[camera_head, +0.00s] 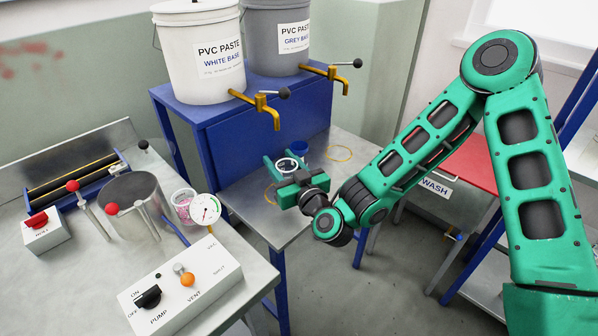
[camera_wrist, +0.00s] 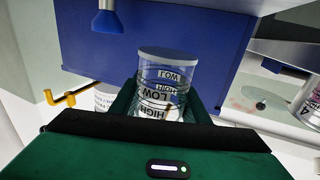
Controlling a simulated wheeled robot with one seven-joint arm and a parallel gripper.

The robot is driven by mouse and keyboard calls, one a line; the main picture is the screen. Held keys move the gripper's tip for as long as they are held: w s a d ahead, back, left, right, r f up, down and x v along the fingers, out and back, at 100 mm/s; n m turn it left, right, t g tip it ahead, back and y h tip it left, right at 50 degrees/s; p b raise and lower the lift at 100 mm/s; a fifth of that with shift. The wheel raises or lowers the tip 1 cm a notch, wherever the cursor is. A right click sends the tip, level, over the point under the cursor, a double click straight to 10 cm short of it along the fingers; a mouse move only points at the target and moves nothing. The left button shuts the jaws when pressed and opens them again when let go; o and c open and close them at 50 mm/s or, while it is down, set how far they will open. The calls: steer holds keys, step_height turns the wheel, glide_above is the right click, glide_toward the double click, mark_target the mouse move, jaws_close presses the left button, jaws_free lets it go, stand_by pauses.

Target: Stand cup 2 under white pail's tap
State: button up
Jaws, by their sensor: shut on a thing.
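My gripper (camera_head: 286,165) is shut around a clear cup (camera_wrist: 165,82) with LOW and HIGH line marks; I cannot read a cup number. The cup also shows in the head view (camera_head: 287,162), over the low metal table in front of the blue stand. Whether it touches the table is not clear. The white pail (camera_head: 204,62), labelled WHITE BASE, stands on the blue stand. Its yellow tap (camera_head: 263,107) points down, with its outlet above and slightly left of the cup in the picture. In the wrist view a yellow tap (camera_wrist: 66,97) shows at left.
The grey pail (camera_head: 276,38) and its tap (camera_head: 335,77) are at the right on the blue stand (camera_head: 250,135). A yellow ring (camera_head: 339,153) marks the table. The left bench holds a pot (camera_head: 130,200) and a pink-filled cup (camera_head: 183,207).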

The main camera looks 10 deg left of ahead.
mark_target(291, 161)
steer(key=shift+w+d+f, duration=0.2)
steer(key=shift+w+d, duration=0.3)
steer(key=shift+w, duration=0.1)
steer(key=shift+w+d+f, duration=0.4)
steer(key=shift+f, duration=0.3)
steer(key=shift+w+d+f, duration=0.1)
steer(key=shift+w+d, duration=0.2)
steer(key=shift+w, duration=0.1)
steer(key=shift+w+d+f, duration=0.5)
steer(key=shift+w+d, duration=0.05)
steer(key=shift+w, duration=0.05)
steer(key=shift+w+d+f, duration=0.1)
steer(key=shift+w+d, duration=0.35)
steer(key=shift+w, duration=0.1)
steer(key=shift+f, duration=2)
